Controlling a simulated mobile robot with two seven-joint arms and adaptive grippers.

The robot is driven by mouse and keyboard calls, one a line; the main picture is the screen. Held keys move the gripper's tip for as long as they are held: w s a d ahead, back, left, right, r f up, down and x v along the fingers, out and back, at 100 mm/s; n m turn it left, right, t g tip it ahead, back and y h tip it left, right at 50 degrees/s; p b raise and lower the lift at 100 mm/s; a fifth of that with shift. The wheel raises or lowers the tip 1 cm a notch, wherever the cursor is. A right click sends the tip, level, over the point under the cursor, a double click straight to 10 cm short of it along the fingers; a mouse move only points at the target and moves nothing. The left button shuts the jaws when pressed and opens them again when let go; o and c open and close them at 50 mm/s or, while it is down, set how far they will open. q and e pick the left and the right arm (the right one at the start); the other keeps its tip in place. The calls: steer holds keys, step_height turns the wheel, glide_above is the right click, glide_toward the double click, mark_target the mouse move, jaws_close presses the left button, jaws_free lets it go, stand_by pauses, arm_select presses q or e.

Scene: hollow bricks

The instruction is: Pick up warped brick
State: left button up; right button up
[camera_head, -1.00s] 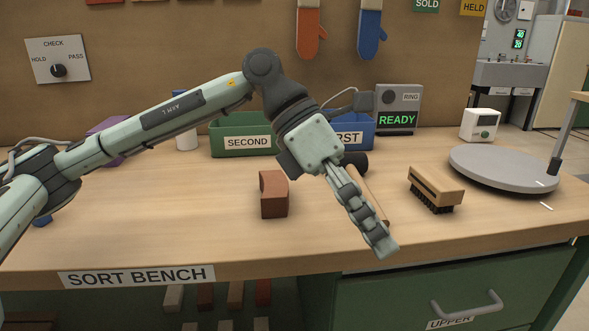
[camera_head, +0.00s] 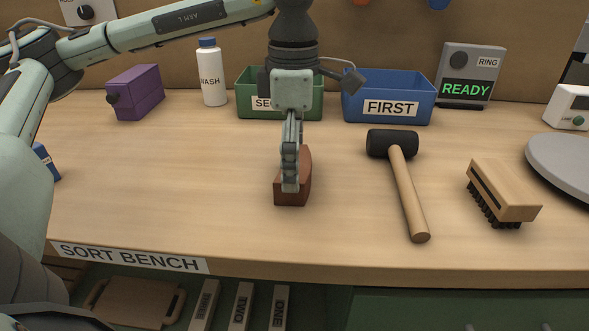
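The reddish-brown brick (camera_head: 292,199) stands on the sort bench (camera_head: 180,190), with a curved upper edge on its right side. My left gripper (camera_head: 290,180) points straight down at it, and its fingers cover part of the brick's front and top. The fingers line up one behind the other from this view, so I cannot tell how far apart they are or whether they touch the brick. My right gripper is not in view.
A mallet (camera_head: 407,190) and a brush (camera_head: 503,190) lie right of the brick.

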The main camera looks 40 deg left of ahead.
arm_select(q)
steer(key=shift+f, duration=0.45)
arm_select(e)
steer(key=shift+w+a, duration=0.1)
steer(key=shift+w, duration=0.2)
arm_select(q)
steer(key=shift+c, duration=0.2)
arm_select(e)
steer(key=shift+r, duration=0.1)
arm_select(q)
steer(key=shift+w, duration=0.1)
steer(key=c, duration=1.1)
steer(key=shift+c, duration=0.2)
